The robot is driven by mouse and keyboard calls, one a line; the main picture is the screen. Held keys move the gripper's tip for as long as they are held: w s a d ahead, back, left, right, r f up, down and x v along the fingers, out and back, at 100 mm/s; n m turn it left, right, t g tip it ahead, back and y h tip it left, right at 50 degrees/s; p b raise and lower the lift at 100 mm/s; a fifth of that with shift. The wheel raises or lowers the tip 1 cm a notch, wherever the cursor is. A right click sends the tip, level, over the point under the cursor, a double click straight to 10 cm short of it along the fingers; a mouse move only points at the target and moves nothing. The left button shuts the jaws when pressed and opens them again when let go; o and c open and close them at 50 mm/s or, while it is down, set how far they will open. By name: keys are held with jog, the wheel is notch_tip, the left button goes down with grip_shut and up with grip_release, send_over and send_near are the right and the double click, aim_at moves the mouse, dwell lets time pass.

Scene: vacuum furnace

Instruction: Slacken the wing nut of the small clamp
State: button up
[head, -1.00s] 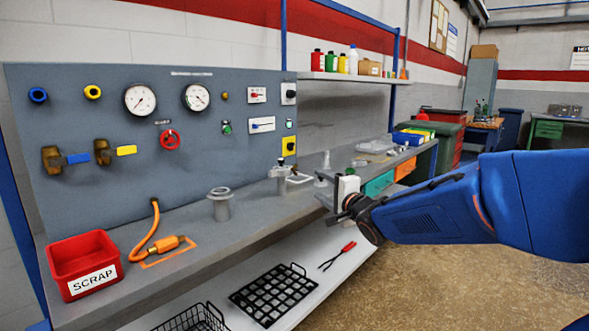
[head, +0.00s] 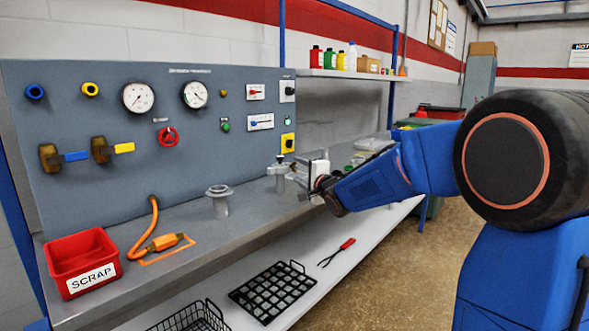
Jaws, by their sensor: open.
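A small grey metal fitting (head: 279,174) stands upright on the workbench, with a small knob-like top. It may carry the small clamp, but its wing nut is too small to make out. My gripper (head: 299,184) is open, just right of this fitting in the picture, at bench-top height. I cannot tell whether it touches the fitting.
A flanged grey pipe stub (head: 219,201) stands farther left on the bench. A red scrap bin (head: 82,262) and an orange hose (head: 150,232) are at the left. The gauge panel (head: 90,215) rises behind. A lower shelf holds a black grid tray (head: 262,292) and red-handled tongs (head: 338,251).

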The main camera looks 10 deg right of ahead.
aim_at(296, 168)
jog(key=shift+x, duration=2.1)
jog(key=c, duration=1.1)
